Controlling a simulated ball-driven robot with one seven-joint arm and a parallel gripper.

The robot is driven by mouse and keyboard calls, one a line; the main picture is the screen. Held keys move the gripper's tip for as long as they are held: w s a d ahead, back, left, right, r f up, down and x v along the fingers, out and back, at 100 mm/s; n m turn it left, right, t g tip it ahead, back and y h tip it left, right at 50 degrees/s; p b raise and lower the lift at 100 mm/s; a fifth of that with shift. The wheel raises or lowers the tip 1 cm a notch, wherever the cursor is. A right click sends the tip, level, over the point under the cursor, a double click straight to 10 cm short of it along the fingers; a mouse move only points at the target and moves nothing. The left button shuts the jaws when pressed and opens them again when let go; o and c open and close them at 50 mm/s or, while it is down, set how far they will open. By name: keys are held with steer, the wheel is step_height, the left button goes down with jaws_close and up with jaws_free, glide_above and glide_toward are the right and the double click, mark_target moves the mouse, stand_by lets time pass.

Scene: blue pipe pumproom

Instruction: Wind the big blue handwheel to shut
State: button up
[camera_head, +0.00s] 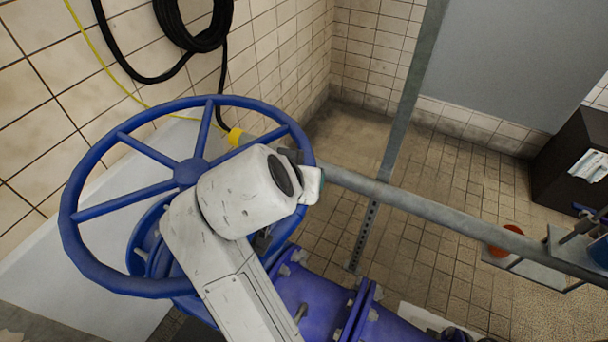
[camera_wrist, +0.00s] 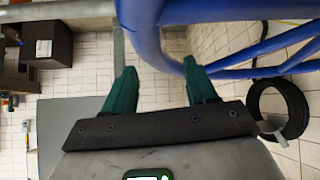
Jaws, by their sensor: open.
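The big blue handwheel (camera_head: 75,235) stands on a blue valve at the left in the head view, with its hub (camera_head: 190,172) and several spokes showing. My arm's white wrist covers part of its right side. In the wrist view the blue rim (camera_wrist: 143,35) runs from the top down to the right, ahead of the gap between my fingers. My gripper (camera_wrist: 159,70) is open, its two green fingers apart and nothing held. The right fingertip is close to the rim; I cannot tell if it touches. In the head view the fingers are mostly hidden behind my wrist.
A grey rail (camera_head: 430,210) runs right from beside the wheel, and an upright post (camera_head: 400,120) stands behind it. Blue flanged pipe (camera_head: 320,300) lies below. A black hose coil (camera_head: 195,25) hangs on the tiled wall.

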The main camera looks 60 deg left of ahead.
steer(key=v, duration=0.7)
stand_by(0.5)
steer(key=w+d+f+m+g+h, duration=0.1)
steer(key=w+d+f, duration=0.2)
steer(key=d+f, duration=0.45)
steer(key=w+d+f+m+g+h, duration=0.1)
steer(key=w+d+f+m+h, duration=0.3)
steer(key=d, duration=0.7)
steer(key=w+d+f+n+g+y, duration=0.1)
steer(key=w+d+f, duration=0.1)
steer(key=d+f, duration=0.6)
steer(key=s+d+f+m+g+h, duration=0.1)
steer(key=s+d+f, duration=0.15)
steer(key=d, duration=0.55)
steer(key=s+d+f+m, duration=0.2)
steer(key=d+f, duration=0.1)
steer(key=d, duration=0.5)
steer(key=s+d+f+m+g, duration=0.1)
steer(key=s+d+f, duration=0.1)
steer(key=s+d, duration=0.4)
steer(key=s+d+f+m+g, duration=0.1)
steer(key=s+d+f, duration=0.1)
steer(key=s+d, duration=0.4)
steer(key=shift+s+d+f+h, duration=0.4)
steer(key=shift+d, duration=0.45)
